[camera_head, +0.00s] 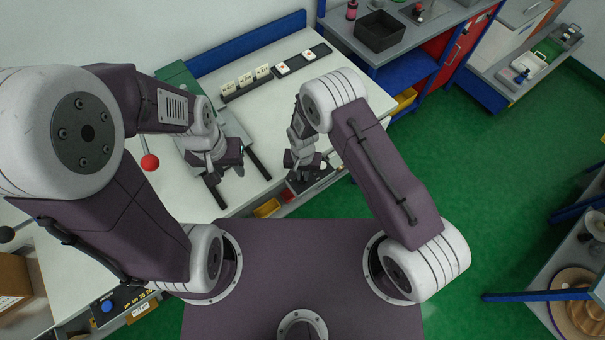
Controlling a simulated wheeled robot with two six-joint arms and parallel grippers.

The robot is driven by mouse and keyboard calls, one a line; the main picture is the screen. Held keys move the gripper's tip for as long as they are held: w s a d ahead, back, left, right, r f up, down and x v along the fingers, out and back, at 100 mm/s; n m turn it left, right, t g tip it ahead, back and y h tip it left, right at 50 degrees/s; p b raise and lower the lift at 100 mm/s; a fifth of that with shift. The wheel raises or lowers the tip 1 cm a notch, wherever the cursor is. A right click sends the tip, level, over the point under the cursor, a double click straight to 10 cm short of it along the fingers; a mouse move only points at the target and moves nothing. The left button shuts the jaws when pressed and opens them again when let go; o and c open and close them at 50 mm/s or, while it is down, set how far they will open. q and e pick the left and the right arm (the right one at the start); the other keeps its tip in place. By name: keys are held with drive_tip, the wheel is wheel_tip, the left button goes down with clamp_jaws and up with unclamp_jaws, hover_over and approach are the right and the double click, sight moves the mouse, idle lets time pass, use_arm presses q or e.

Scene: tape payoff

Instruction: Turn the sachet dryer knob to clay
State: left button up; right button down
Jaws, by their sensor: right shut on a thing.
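My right gripper (301,176) points down at a small dark control panel (328,171) on the front edge of the white bench. It is shut on the knob there, which the gripper itself hides. The knob's pointer and the "clay" mark cannot be made out. My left gripper (238,163) is over the bench to the left, above a grey plate with dark rails. It holds nothing that I can see, and its jaw opening is too small to judge.
A red ball-topped lever (150,162) stands left of my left gripper. Several white labelled cards (245,80) stand in a dark strip at the back of the bench. A black bin (380,31) is on the back counter.

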drive_tip(key=n+b, duration=0.1)
drive_tip(key=n, duration=0.2)
drive_tip(key=shift+f+b, duration=0.1)
drive_tip(key=shift+b, duration=0.2)
drive_tip(key=n+b, duration=0.2)
drive_tip(key=n, duration=0.3)
drive_tip(key=shift+n, duration=0.4)
drive_tip(key=n+b, duration=0.1)
drive_tip(key=n, duration=0.3)
drive_tip(key=shift+r+n+b, duration=0.2)
drive_tip(key=shift+n+b, duration=0.25)
drive_tip(key=shift+n, duration=1.95)
drive_tip(key=shift+w, duration=0.1)
drive_tip(key=c, duration=1.6)
unclamp_jaws()
drive_tip(key=shift+o, duration=0.5)
